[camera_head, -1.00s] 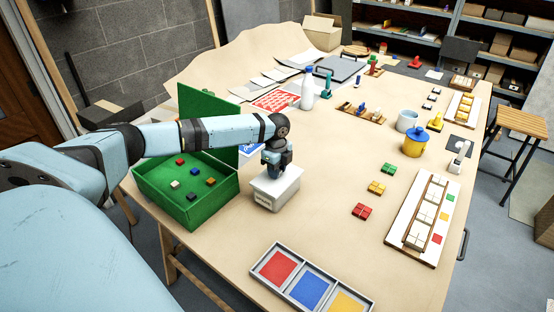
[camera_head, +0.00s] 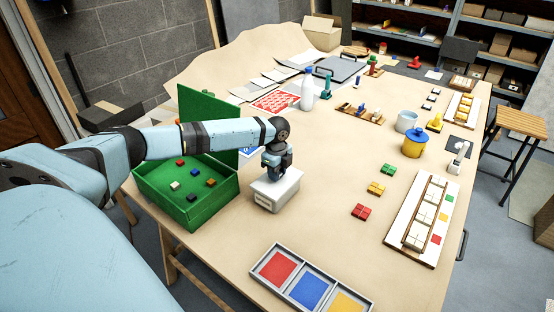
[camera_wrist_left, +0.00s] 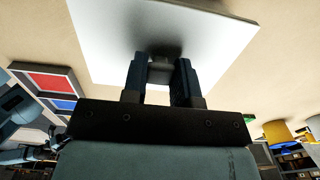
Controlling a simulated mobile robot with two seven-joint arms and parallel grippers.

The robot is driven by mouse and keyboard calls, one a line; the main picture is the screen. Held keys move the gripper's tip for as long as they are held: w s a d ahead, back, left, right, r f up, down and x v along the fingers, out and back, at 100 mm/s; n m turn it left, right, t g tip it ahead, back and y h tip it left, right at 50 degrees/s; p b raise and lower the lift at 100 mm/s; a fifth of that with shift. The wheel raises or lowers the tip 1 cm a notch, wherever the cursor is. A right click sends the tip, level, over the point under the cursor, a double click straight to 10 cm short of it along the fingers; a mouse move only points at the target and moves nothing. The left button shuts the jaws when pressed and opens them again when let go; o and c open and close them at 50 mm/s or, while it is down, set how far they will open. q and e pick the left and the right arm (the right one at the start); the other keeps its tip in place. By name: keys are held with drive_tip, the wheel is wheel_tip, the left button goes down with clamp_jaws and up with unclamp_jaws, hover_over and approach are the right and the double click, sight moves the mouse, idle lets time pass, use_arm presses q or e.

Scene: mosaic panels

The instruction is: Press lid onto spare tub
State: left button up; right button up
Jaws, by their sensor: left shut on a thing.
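The spare tub (camera_head: 274,198) is a small white box with a label on its front, standing on the table just right of the green box. Its pale lid (camera_head: 292,177) lies level on top; whether it is fully seated I cannot tell. My left gripper (camera_head: 276,174) points down over the lid's middle. In the left wrist view the fingers (camera_wrist_left: 161,68) are closed around a small grey knob on the lid (camera_wrist_left: 105,35), which hides the tub below. My right gripper does not show clearly in either view.
An open green box (camera_head: 160,190) with small coloured blocks stands close left of the tub. A grey tray (camera_head: 259,262) with red, blue and yellow sections lies in front. A yellow pot (camera_head: 414,146) and white panel (camera_head: 408,232) are to the right. Bare table surrounds the tub's right side.

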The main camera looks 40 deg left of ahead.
use_arm(q)
drive_tip(key=o, duration=1.5)
drive_tip(key=shift+c, duration=0.2)
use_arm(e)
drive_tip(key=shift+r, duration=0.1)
use_arm(q)
drive_tip(key=shift+r+p, duration=0.8)
drive_tip(key=shift+p, duration=0.05)
wheel_tip(320, 180, up, 4)
drive_tip(key=p, duration=0.4)
drive_tip(key=shift+r+p, duration=0.55)
drive_tip(key=shift+r, duration=0.2)
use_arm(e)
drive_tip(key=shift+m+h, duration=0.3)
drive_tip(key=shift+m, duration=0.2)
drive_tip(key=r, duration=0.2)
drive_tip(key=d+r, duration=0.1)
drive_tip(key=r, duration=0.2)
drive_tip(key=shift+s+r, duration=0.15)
